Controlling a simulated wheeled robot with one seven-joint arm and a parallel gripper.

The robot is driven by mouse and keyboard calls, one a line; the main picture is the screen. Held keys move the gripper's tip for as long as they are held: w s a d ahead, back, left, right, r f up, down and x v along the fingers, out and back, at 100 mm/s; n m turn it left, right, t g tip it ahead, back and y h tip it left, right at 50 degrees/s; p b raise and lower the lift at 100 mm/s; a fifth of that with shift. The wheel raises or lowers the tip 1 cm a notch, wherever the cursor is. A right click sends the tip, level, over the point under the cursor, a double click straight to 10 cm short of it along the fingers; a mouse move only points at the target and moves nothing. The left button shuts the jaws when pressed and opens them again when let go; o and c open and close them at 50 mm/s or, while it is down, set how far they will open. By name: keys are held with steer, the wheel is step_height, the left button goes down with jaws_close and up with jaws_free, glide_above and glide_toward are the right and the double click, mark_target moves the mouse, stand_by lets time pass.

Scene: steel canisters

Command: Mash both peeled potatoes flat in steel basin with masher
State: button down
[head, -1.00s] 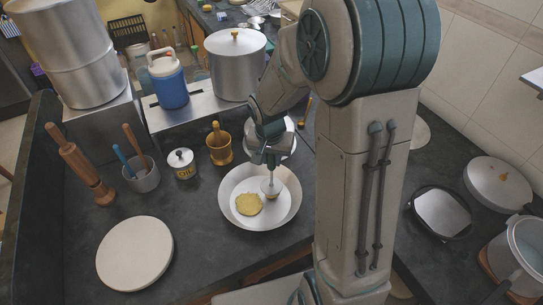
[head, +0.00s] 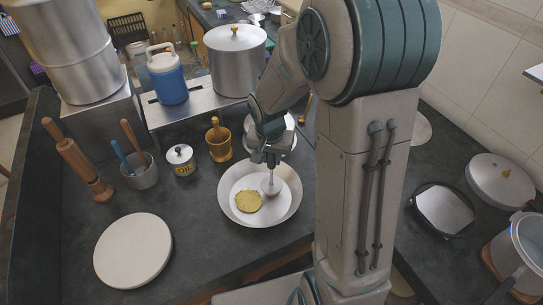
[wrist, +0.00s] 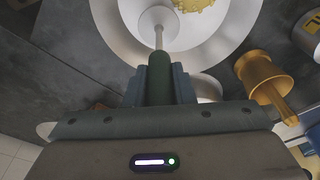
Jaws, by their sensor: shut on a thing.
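The steel basin (head: 288,208) sits on the dark counter. A flat yellow potato patty (head: 248,201) lies in it, left of the masher; its edge also shows in the wrist view (wrist: 196,4). My gripper (head: 271,158) is above the basin, shut on the masher's dark green handle (wrist: 159,78). The masher (head: 270,183) points down, its round pale head (wrist: 158,22) inside the basin beside the patty. I cannot tell whether the head touches the basin floor. A second potato does not show; the masher head may hide it.
A round white board (head: 133,251) lies front left. A raised steel shelf (head: 190,112) holds a cooler and pot. The counter between board and basin is clear.

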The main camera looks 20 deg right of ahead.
steer(key=shift+f, duration=0.2)
steer(key=shift+r+p, duration=0.5)
steer(key=shift+r, duration=0.45)
steer(key=shift+f, duration=0.15)
steer(key=shift+f+b, duration=0.8)
steer(key=shift+b, duration=0.2)
steer(key=shift+f+b, duration=0.5)
steer(key=shift+b, duration=0.05)
steer(key=shift+r, duration=0.15)
